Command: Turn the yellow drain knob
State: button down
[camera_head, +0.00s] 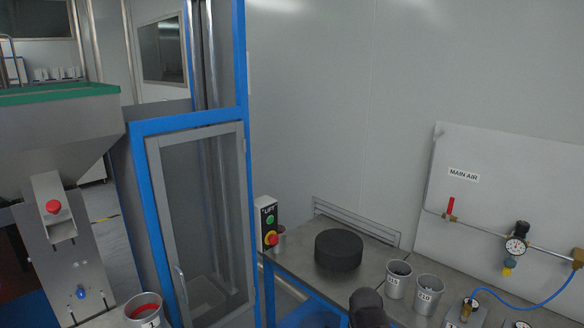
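The yellow drain knob (507,270) is small and sits at the bottom of the air regulator (516,248), under its gauge and bluish bowl. The regulator hangs on the pale wall panel at the right, on a horizontal pipe. The knob is in plain view and nothing touches it. A dark rounded part at the bottom edge, right of centre, may be the end of my arm. No fingertips show on it, and it is well to the left of and below the knob.
A red-handled valve (450,206) is on the same pipe, under a MAIN AIR label. A blue hose (530,306) loops below the regulator. Metal cups (429,295) and a black disc (338,250) stand on the metal table. A lift control box (267,222) stands beside the blue-framed cabinet.

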aim_at(506, 273)
jog(key=z, duration=4.5)
jog(key=i, duration=0.05)
jog(key=u, duration=3.3)
